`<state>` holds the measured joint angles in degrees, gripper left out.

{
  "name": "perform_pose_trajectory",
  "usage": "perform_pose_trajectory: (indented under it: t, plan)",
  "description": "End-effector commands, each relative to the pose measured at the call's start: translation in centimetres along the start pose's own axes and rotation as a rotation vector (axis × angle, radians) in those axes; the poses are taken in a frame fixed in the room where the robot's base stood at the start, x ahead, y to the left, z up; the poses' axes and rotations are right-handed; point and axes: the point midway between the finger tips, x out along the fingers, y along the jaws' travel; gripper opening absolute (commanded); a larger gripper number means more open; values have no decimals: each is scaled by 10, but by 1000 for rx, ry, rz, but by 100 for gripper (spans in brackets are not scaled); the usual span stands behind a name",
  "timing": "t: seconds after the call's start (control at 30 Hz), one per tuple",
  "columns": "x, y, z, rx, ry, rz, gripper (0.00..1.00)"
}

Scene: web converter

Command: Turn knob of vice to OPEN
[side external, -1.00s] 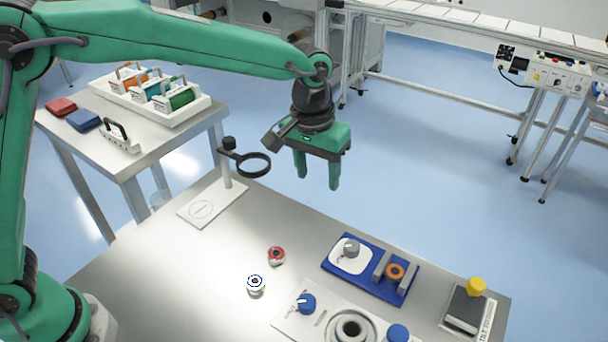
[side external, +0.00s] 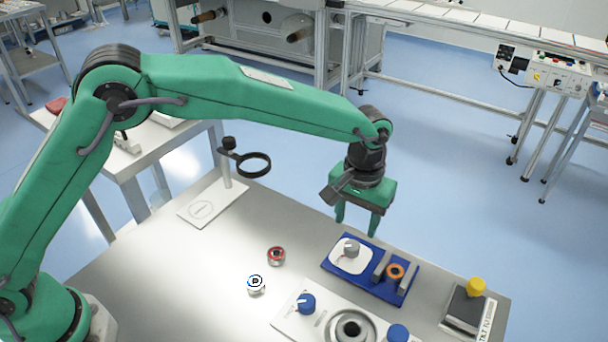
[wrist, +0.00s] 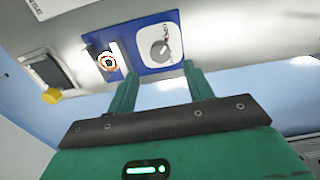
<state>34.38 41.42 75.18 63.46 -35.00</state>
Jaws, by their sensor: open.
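The vice is a blue plate (side external: 333,269) on the steel table, with a grey knob (side external: 351,247) on a white dial at its left end. Two grey jaws stand at its right end with an orange ring (side external: 395,271) between them. In the wrist view the knob (wrist: 160,48) lies beyond my fingertips, roughly between them, and the dial lettering is too small to read surely. My gripper (side external: 357,228) is open and empty, pointing down above and behind the knob, apart from it. The wrist view also shows both fingers (wrist: 160,75) spread.
A panel with blue knobs (side external: 306,304) and a round socket stands in front of the vice. A yellow-knobbed block (side external: 476,287) is to its right. Two small spools (side external: 276,256) and a ring stand (side external: 228,170) are to the left.

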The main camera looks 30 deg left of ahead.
Motion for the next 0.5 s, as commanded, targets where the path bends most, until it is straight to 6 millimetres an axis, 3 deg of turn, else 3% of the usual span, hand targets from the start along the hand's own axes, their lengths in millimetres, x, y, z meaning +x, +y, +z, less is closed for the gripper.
perform_pose_trajectory:
  t: [0.5]
  plan:
    - [58, 0, 0, 0, -1, 0, 52]
